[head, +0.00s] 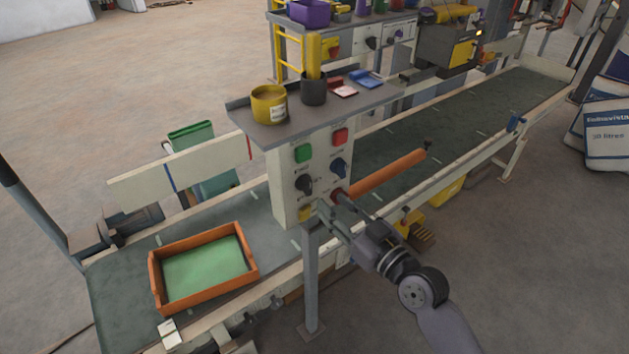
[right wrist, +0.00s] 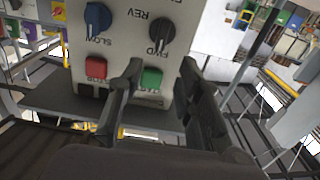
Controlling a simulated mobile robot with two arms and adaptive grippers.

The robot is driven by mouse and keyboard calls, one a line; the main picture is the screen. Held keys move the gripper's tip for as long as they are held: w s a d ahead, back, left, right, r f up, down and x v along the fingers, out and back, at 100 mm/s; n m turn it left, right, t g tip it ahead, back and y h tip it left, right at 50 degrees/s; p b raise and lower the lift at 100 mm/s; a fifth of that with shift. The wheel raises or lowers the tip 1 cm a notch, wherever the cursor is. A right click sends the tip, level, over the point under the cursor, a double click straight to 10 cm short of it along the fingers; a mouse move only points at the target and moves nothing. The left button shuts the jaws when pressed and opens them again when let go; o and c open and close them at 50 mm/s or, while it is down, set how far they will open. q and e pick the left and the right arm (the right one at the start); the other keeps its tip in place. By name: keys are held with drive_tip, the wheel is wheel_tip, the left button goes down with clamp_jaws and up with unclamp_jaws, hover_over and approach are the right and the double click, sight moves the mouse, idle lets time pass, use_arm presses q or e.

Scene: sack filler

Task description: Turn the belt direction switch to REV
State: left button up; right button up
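The control panel (head: 288,190) stands beside the belt, with a black knob (head: 304,184) below a green button (head: 303,153). In the right wrist view, the picture is upside down and the black knob (right wrist: 163,33) has FWD and REV lettering beside it. I cannot tell surely which word it points to. My right gripper (head: 342,198) is in front of the panel's lower right. In the right wrist view, its two fingers (right wrist: 160,70) are apart and empty, with the green button (right wrist: 151,78) showing between them. The knob lies beyond the fingertips, apparently untouched. My left gripper is out of view.
A blue knob (head: 338,168) and a red button (head: 340,137) sit close right of the black knob. A shelf (head: 300,118) with a yellow pot (head: 269,104) overhangs the panel. An orange tray (head: 203,268) lies on the belt (head: 120,300).

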sight(310, 183)
drive_tip(key=p+x, duration=0.1)
drive_tip(key=x, duration=0.7)
drive_tip(key=shift+w, duration=0.1)
drive_tip(key=shift+c, duration=0.2)
clamp_jaws()
